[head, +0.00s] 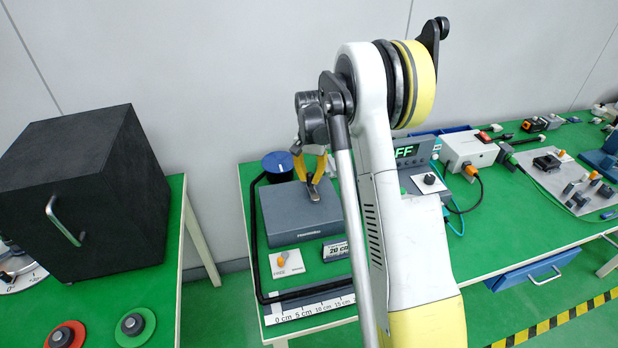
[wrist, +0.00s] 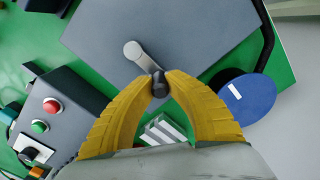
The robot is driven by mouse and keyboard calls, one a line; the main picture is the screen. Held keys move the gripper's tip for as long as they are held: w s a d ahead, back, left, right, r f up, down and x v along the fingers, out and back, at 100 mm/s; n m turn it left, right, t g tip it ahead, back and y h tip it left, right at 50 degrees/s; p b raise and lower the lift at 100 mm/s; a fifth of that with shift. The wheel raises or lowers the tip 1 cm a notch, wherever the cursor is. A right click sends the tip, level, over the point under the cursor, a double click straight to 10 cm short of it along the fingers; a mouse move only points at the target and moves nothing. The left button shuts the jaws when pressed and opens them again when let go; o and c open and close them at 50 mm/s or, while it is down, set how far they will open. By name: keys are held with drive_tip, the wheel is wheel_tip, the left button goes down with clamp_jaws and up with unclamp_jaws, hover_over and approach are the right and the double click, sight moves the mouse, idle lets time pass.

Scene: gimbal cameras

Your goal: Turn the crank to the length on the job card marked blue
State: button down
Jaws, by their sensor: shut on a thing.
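The crank (wrist: 134,51) is a light grey arm on top of a dark grey box (head: 290,215); in the wrist view its free end points down and right to a dark knob (wrist: 159,84). My gripper (wrist: 160,83) has its yellow fingers shut on this knob; in the head view my gripper (head: 314,180) sits over the box's upper right part. A ruler strip (head: 305,309) with cm marks lies in front of the box. A small dark sign (head: 335,250) reads about "20", its rest too small to read. I cannot make out a blue mark on it.
A blue-topped reel (head: 277,162) stands behind the box, and a black cable (head: 252,240) runs from it toward the ruler. A display unit (head: 411,151) reading "FF" stands right. A black cabinet (head: 85,190) is left.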

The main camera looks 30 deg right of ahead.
drive_tip(key=shift+s, duration=0.1)
drive_tip(key=c, duration=1.3)
unclamp_jaws()
wheel_tip(320, 180, up, 12)
drive_tip(key=shift+a+r, duration=0.1)
